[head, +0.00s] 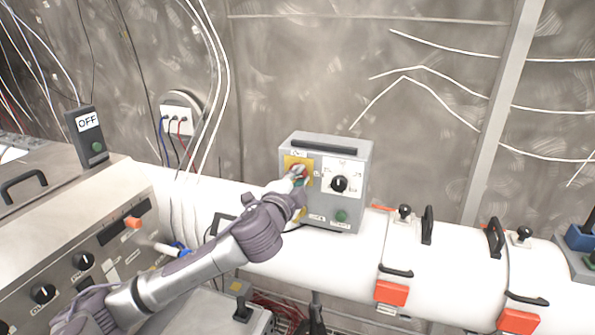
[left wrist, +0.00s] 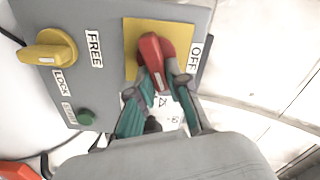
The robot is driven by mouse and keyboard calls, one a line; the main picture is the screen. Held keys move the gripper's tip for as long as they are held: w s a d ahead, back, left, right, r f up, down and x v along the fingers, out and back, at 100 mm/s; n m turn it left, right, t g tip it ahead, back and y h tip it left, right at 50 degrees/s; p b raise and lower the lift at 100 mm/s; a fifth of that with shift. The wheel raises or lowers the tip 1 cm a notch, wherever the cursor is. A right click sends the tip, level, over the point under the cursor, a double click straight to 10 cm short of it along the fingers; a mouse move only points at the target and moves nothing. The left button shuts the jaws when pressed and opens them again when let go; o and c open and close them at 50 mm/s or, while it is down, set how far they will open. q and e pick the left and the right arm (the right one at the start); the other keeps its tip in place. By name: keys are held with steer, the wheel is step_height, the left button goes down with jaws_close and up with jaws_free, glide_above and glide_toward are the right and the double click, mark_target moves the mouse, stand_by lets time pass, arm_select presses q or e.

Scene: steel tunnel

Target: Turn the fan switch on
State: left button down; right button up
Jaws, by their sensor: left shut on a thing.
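The grey switch box (head: 350,159) stands on the white pipe in the head view. Its red switch handle (left wrist: 150,48) sits on a yellow plate (left wrist: 131,33) beside an OFF label (left wrist: 195,57) in the left wrist view. In the head view the handle is mostly hidden by my left gripper (head: 299,182). The left wrist view shows the gripper's two green-padded fingers (left wrist: 157,90) on either side of the handle's lower end, shut on it. My right gripper is not in view.
The box also carries a yellow FREE/LOCK knob (left wrist: 52,52), a black dial (head: 339,184) and a green button (head: 341,215). Pipe clamps with black handles (head: 427,225) lie right.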

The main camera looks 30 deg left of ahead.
arm_select(q)
steer(key=m+p, duration=0.1)
steer(key=m, duration=0.3)
steer(key=shift+f+p, duration=0.15)
steer(key=shift+p, duration=0.15)
steer(key=shift+m, duration=0.3)
steer(key=c, duration=1.1)
jaws_free()
steer(key=shift+w+f, duration=0.1)
steer(key=shift+w, duration=0.05)
steer(key=v, duration=1.2)
steer(key=shift+f, duration=0.15)
